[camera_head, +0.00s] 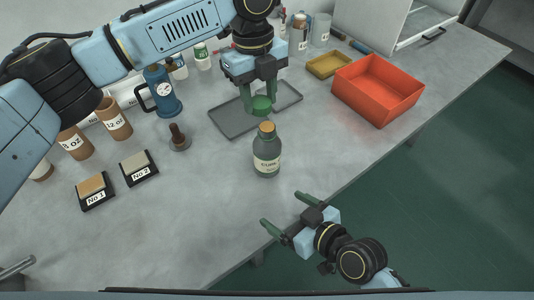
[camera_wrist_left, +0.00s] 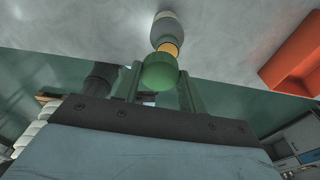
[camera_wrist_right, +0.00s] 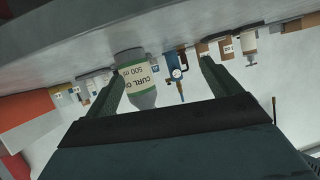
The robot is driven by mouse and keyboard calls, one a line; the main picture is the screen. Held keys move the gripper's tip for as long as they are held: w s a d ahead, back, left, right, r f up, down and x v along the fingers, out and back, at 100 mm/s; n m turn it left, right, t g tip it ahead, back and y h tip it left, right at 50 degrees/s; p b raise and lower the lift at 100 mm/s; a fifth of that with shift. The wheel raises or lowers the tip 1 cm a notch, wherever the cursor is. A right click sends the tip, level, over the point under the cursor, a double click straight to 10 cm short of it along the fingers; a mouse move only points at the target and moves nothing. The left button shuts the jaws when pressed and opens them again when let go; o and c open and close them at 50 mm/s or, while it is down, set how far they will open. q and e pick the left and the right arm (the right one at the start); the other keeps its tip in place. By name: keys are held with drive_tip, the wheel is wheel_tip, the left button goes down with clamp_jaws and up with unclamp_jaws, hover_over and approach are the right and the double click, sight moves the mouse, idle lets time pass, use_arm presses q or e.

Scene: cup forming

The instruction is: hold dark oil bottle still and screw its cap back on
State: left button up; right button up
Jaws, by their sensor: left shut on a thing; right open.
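The dark oil bottle (camera_head: 267,152) stands upright on the grey table, with an orange-tan neck top and a pale label; it also shows in the left wrist view (camera_wrist_left: 167,30) and the right wrist view (camera_wrist_right: 140,85). My left gripper (camera_head: 261,102) is shut on the green cap (camera_head: 262,105), held above the dark tray behind the bottle and apart from it. The cap shows large in the left wrist view (camera_wrist_left: 160,72). My right gripper (camera_head: 282,208) is open and empty at the table's front edge, its fingers pointing toward the bottle without touching it.
A dark grey tray (camera_head: 233,122) lies behind the bottle. An orange-red bin (camera_head: 378,90) and a yellow tray (camera_head: 328,64) stand at the back right.

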sight(267, 144)
use_arm(q)
drive_tip(key=shift+d+r+m, duration=0.2)
drive_tip(key=shift+d+m, duration=0.15)
drive_tip(key=shift+m, duration=0.15)
use_arm(e)
drive_tip(key=w+a+r+t, duration=0.1)
drive_tip(key=w+a+r+t+y, duration=0.1)
drive_tip(key=r, duration=0.1)
drive_tip(key=shift+w+t, duration=0.15)
drive_tip(key=shift+t, duration=0.25)
use_arm(q)
drive_tip(key=shift+d+r+m, duration=0.1)
drive_tip(key=shift+d+m, duration=0.1)
drive_tip(key=shift+m, duration=0.2)
drive_tip(key=shift+d+r+m, duration=0.1)
drive_tip(key=shift+d+m, duration=0.1)
drive_tip(key=shift+m, duration=0.1)
use_arm(e)
drive_tip(key=shift+w+d+r+m+t+h, duration=0.3)
drive_tip(key=shift+w+d+m+t+h, duration=0.35)
drive_tip(key=shift+t, duration=0.4)
drive_tip(key=shift+w+d+r+m+t+h, duration=0.3)
drive_tip(key=shift+w+d+m+t+h, duration=0.15)
drive_tip(key=shift+w+m+t+h, duration=0.45)
drive_tip(key=shift+y, duration=0.25)
drive_tip(key=x, duration=1.1)
drive_tip(key=shift+w+a+r, duration=0.15)
drive_tip(key=shift+w, duration=0.2)
